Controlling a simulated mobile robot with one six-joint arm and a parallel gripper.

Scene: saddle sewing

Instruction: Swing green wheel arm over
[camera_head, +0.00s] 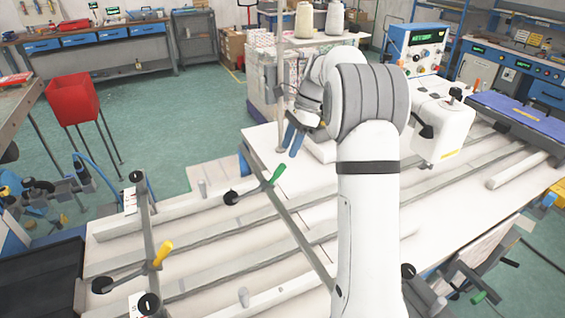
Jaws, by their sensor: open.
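The green-handled wheel arm (251,189) has a short green handle at its right end and a black wheel at its left end. It crosses a long thin grey bar (290,221) that lies slantwise over the white table (185,275). My gripper (292,146) has blue fingers pointing down. It is open, with nothing visible between the fingers. In the picture it sits above and slightly right of the green handle, apart from it. My white arm covers part of the table and possibly the bar's lower end.
A second wheel arm with a yellow handle (161,254) stands on another bar to the left. A white sewing machine head (441,127) stands right of my arm. A blue control box (417,47) and thread cones (304,19) are behind. Grey rails run along the table.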

